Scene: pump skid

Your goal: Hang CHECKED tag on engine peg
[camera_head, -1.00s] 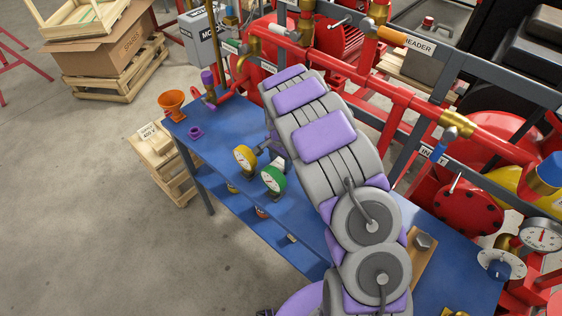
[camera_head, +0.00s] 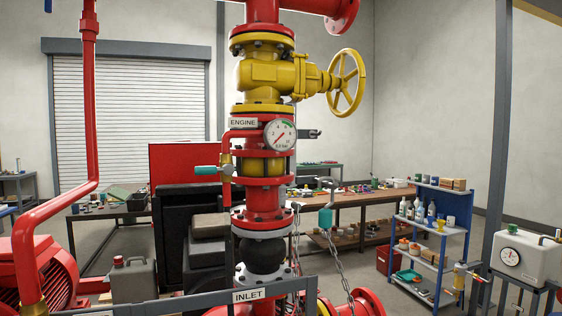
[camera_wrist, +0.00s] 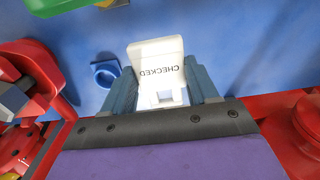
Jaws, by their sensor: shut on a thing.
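My gripper (camera_wrist: 163,88) shows in the wrist view, its two blue-grey fingers shut on the white CHECKED tag (camera_wrist: 157,50). The tag's lettering appears upside down, and an opening shows in its narrower end between the fingers. The ENGINE label (camera_head: 243,122) is on the upright red and yellow pipe stack in the head view, left of a round gauge (camera_head: 280,135). A small dark part (camera_head: 309,134) sticks out to the right of this gauge; I cannot tell whether it is the peg. My gripper and the tag are outside the head view.
In the wrist view, a blue ring (camera_wrist: 105,72) lies on a blue surface, with red parts close on both sides. In the head view, a yellow handwheel (camera_head: 347,83), a teal-handled valve (camera_head: 207,170) and a grey rail with the INLET label (camera_head: 247,295) surround the stack.

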